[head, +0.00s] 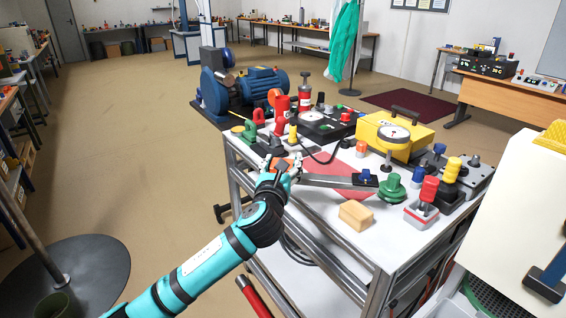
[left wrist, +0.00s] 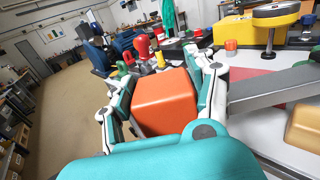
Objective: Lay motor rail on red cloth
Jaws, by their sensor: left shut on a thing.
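The motor rail (head: 325,181) is a long flat grey bar with a dark end plate and a blue part on its right end. My left gripper (head: 281,168) is at the rail's left end, over the near left part of the workbench. In the left wrist view its fingers are shut on an orange block (left wrist: 165,102), and the grey rail (left wrist: 262,90) runs off to the right from there. The red cloth (head: 345,185) lies flat on the white bench top, partly hidden under the rail. I cannot tell whether the rail touches the cloth. My right gripper is not in view.
A wooden block (head: 356,214), a green knob (head: 392,187) and a red-topped switch box (head: 424,205) stand near the rail's right end. A blue motor (head: 255,85) is beyond the bench. Open floor lies left.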

